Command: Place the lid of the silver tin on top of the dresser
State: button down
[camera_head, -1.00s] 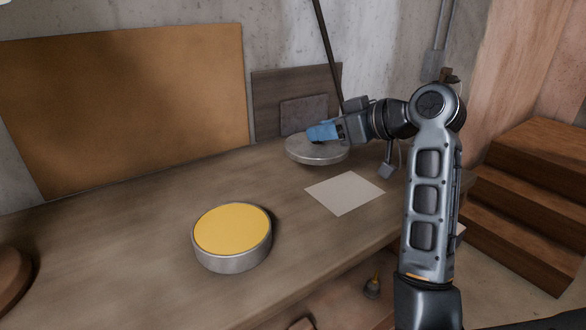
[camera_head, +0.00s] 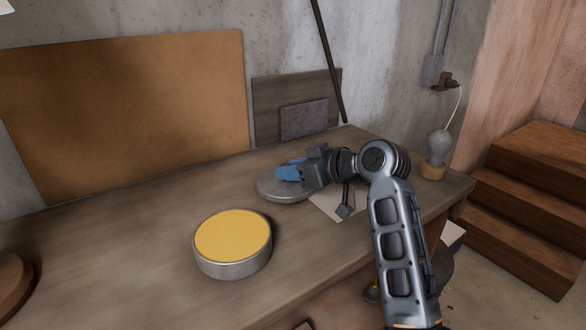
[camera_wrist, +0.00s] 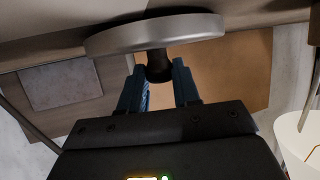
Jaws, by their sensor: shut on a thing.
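The silver lid (camera_head: 270,188) is a round disc with a dark knob (camera_wrist: 159,66). My gripper (camera_head: 290,171) is shut on the knob, with blue fingers on either side of it in the wrist view (camera_wrist: 159,88). The lid is level, at or just above the wooden top (camera_head: 130,220); I cannot tell whether it touches. The silver tin (camera_head: 232,245) with a yellow top face stands on the wooden top, nearer the front and left of the lid. The lid and tin are apart. My gripper and arm hide part of the lid's right side.
A pale sheet of paper (camera_head: 325,203) lies beside the lid, partly hidden by my arm. A grey bulb-shaped object (camera_head: 437,145) stands at the back right. Boards (camera_head: 120,110) lean on the wall. Wooden steps (camera_head: 535,170) are at right. The top's left part is mostly clear.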

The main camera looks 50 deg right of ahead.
jog(key=shift+s+f+b, duration=0.15)
jog(key=shift+f+b, duration=0.25)
jog(key=shift+f, duration=0.4)
jog(key=c, duration=0.8)
grip_release()
jog(key=shift+f, duration=0.15)
jog(key=shift+r, duration=0.45)
jog(key=shift+s+r, duration=0.15)
jog(key=r+v, duration=0.1)
jog(key=v, duration=1)
jog(key=shift+s, duration=0.15)
jog(key=shift+r, duration=0.1)
